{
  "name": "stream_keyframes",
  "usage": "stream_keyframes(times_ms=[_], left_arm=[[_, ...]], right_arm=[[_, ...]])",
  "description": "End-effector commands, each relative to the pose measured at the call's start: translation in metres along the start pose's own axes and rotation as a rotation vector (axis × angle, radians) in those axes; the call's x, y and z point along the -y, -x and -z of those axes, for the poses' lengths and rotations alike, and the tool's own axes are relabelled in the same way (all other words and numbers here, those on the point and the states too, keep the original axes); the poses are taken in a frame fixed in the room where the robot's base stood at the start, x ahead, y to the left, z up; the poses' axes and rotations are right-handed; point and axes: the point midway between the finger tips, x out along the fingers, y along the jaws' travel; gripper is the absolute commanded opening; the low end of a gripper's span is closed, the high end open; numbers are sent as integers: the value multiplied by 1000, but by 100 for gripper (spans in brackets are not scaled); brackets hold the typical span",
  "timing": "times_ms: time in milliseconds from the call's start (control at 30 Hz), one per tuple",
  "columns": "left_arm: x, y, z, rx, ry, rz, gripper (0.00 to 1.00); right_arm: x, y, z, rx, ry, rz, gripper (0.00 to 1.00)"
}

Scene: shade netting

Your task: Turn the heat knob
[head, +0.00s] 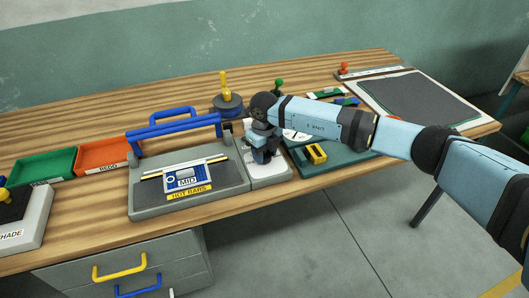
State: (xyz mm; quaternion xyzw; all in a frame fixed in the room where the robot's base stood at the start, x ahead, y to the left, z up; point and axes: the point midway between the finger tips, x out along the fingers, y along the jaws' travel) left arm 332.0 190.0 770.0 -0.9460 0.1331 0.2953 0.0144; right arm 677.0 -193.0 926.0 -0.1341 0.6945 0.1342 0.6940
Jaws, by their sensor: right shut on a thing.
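My right arm reaches in from the right, and its gripper (264,153) points down over the grey control box (269,177) at the right side of the hot-bar machine. The gripper is shut on the heat knob, which is mostly hidden behind the fingers. Part of a white dial plate shows around the fingertips. The grey hot-bar machine (150,201) has a raised blue handle (175,128), a yellow "HOT BARS" label and a blue and white piece marked "MID" (186,180) lying on it. My left gripper is not in view.
A green tray (40,167) and an orange tray (103,155) stand at the left. A yellow-handled tool (226,98) stands behind the machine. A dark green board (335,163) with a yellow block (315,154) lies right of the control box. A dark mat (415,97) lies at the far right.

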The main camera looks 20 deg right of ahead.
Motion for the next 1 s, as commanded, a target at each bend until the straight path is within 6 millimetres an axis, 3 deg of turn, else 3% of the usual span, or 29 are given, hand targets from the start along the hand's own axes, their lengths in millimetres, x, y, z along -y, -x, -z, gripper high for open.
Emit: stream_keyframes(times_ms=[167, 200, 300, 667, 767, 1000], left_arm=[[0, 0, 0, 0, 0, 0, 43], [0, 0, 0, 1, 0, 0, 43], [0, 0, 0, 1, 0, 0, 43], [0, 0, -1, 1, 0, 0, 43], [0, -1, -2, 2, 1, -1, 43], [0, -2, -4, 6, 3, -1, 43]], right_arm=[[0, 2, -1, 3, 0, 0, 17], [0, 2, -1, 3, 1, 0, 50], [0, 1, -1, 2, 1, 0, 67], [0, 9, -1, 3, 1, 1, 67], [1, 23, -1, 4, 1, 0, 67], [0, 78, -1, 5, 2, 1, 67]])
